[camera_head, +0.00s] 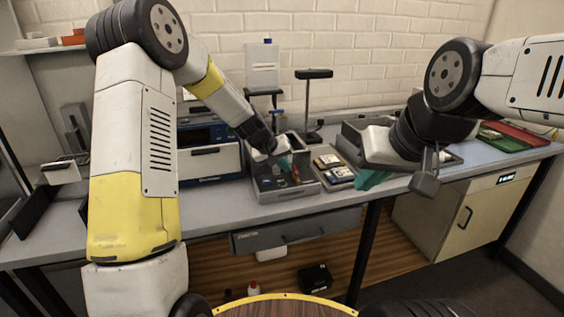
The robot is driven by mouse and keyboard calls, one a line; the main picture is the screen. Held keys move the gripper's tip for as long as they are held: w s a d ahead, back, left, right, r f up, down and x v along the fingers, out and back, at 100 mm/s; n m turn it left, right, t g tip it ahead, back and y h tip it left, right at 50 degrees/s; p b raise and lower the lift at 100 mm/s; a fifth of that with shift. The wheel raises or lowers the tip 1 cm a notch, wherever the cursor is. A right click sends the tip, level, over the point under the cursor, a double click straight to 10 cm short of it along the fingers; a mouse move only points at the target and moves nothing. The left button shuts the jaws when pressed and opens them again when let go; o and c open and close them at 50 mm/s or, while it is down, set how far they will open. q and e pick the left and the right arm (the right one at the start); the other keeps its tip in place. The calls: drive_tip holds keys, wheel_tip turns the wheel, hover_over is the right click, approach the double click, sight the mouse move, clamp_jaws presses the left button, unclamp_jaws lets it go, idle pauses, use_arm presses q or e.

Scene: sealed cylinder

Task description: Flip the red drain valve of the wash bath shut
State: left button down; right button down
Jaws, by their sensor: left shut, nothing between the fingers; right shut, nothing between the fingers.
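My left gripper (284,165) reaches down over a grey open box (284,194) on the bench. Its teal fingertips are shut and hold nothing. Small coloured items lie in this box, among them a red bit (296,173) close to the fingertips; I cannot tell whether it is the valve. A second grey open tub (352,133) stands to the right, partly hidden by my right arm. I cannot tell for certain which of the two is the wash bath. My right gripper (371,180) is at that tub's front, its teal tips shut and empty. No red valve lever shows clearly.
Flat dark-and-tan packs (335,170) lie between the box and the tub. A blue-and-white instrument (208,160) stands at the left. A dark stand (313,100) is behind. A red tray (516,134) and a green one lie at the far right. The front bench strip is bare.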

use_arm(q)
drive_tip(key=shift+w+d, duration=0.15)
drive_tip(key=shift+w, duration=0.25)
drive_tip(key=shift+w+d+m+g+h, duration=0.15)
drive_tip(key=shift+m+g+h, duration=0.1)
drive_tip(key=shift+m, duration=0.3)
drive_tip(key=shift+w+d+m+g+h, duration=0.1)
drive_tip(key=shift+m+g+h, duration=0.15)
drive_tip(key=shift+m, duration=0.3)
drive_tip(key=shift+d+m, duration=0.15)
drive_tip(key=shift+m, duration=0.25)
drive_tip(key=shift+s+a, duration=0.4)
drive_tip(key=shift+s, duration=0.3)
